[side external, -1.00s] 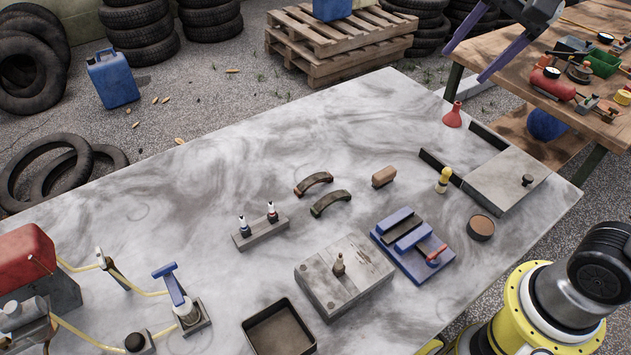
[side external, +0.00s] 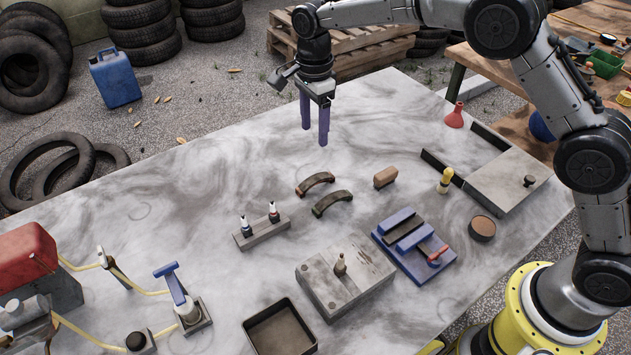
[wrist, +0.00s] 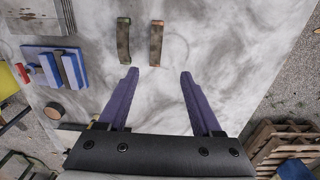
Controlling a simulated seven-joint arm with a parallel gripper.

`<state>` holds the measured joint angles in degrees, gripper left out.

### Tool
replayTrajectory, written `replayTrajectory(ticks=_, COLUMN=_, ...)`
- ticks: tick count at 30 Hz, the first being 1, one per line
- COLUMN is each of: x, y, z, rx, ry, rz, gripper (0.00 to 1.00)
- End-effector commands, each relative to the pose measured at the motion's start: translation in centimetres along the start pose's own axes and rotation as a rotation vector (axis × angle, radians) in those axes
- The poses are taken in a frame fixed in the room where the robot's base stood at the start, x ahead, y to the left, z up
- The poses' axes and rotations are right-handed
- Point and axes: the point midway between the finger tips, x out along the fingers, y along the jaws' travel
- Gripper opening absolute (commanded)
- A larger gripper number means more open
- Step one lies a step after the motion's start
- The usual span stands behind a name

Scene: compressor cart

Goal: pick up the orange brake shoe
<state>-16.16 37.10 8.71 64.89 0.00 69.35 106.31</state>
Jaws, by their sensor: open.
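Two dark curved brake shoes lie side by side on the grey table. The one with orange-brown ends (side external: 314,183) is the farther one in the side view, and is the right one (wrist: 156,43) in the wrist view. The other, with greenish ends (side external: 331,203), is the left one (wrist: 123,41) in the wrist view. My gripper (side external: 315,135) is open and empty, fingers pointing down, above the table beyond the shoes. In the wrist view its purple fingers (wrist: 159,73) are spread below the orange-ended shoe, apart from it.
A wooden block (side external: 385,177) and a yellow-topped brush (side external: 445,180) stand right of the shoes. A blue fixture (side external: 412,245) and grey block (side external: 345,275) are nearer. The table around the shoes is clear.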

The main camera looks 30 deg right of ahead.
Motion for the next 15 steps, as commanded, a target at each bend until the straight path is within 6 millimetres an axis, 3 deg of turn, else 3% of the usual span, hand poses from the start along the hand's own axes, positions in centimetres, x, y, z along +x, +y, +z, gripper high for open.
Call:
replayTrajectory(ticks=9, x=5.6, y=0.2, z=0.1, rx=-0.003, ry=0.001, rz=0.003, gripper=0.66)
replayTrajectory(ticks=15, x=7.8, y=0.2, z=0.1, rx=-0.003, ry=0.000, rz=0.001, gripper=0.66)
